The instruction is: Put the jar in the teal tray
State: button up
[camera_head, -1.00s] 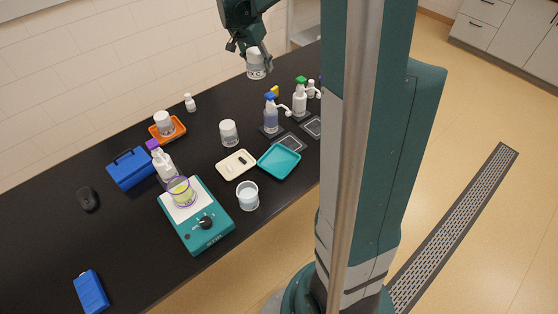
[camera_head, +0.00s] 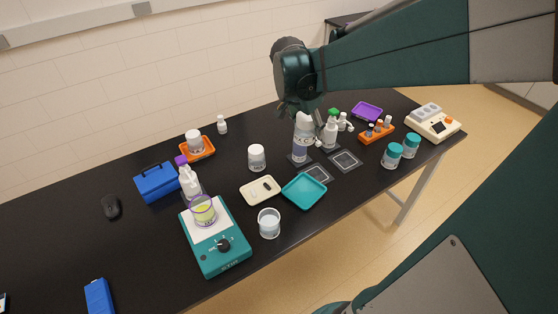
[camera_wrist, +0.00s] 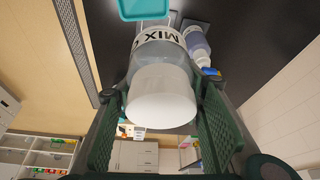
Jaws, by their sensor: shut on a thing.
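My gripper (camera_head: 300,110) is shut on a clear jar with a white cap (camera_wrist: 162,97) and a label with the letters MIX. In the wrist view the jar sits between my two green fingers (camera_wrist: 160,100), cap towards the camera. In the head view the held jar (camera_head: 304,123) overlaps a spray bottle behind it, so its height above the bench is hard to tell. The teal tray (camera_head: 304,192) lies empty on the black bench, below and in front of my gripper. Its edge also shows at the top of the wrist view (camera_wrist: 145,10).
A cream tray (camera_head: 260,190) and a beaker (camera_head: 269,223) lie beside the teal tray. Another white-capped jar (camera_head: 257,158) stands behind. Spray bottles (camera_head: 330,133) stand near my gripper. A teal stirrer (camera_head: 215,240) with a beaker is at left. Teal-capped jars (camera_head: 392,155) are at right.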

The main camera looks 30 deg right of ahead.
send_over(312, 186)
jog(key=a, duration=0.2)
jog(key=f, duration=0.1)
notch_tip(312, 186, down, 11)
jog(key=shift+s+d+f, duration=0.15)
jog(key=shift+d, duration=0.05)
dwell(0.5)
jog(key=shift+f+b, duration=0.85)
jog(key=shift+f, duration=2.05)
jog(key=shift+f+b, duration=0.45)
jog(key=shift+f, duration=1.65)
jog(key=shift+f, duration=0.1)
